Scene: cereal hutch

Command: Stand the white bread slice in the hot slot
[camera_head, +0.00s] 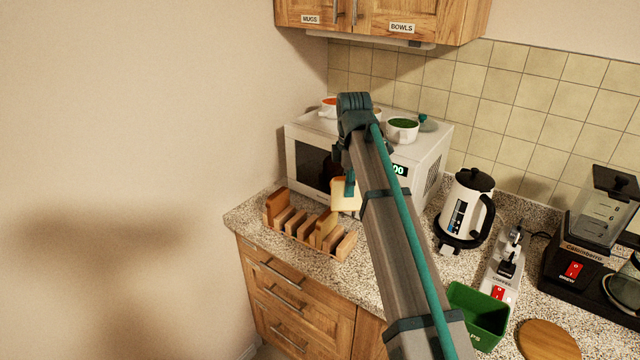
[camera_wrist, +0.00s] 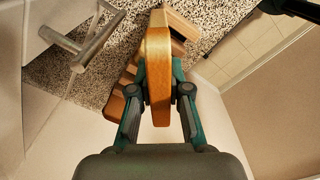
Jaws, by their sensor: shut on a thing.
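A pale bread slice with a brown crust (camera_head: 342,200) is held upright by my gripper (camera_head: 349,183), which is shut on it. In the wrist view the slice (camera_wrist: 157,60) is seen edge-on between the two fingers (camera_wrist: 159,92). The wooden rack (camera_head: 312,243) stands on the counter to the left of and below the slice. A darker slice (camera_head: 277,203) stands at the rack's left end, and another light brown piece (camera_head: 325,228) stands towards its right. The rack (camera_wrist: 124,90) is partly hidden behind the slice in the wrist view. I cannot tell which slot is the hot one.
A white microwave (camera_head: 305,168) stands behind the rack, with bowls including a green-filled one (camera_head: 402,130) on top. A kettle (camera_head: 464,207), a green bin (camera_head: 480,313), a round board (camera_head: 547,342) and a coffee maker (camera_head: 590,245) are to the right. The wall is close on the left.

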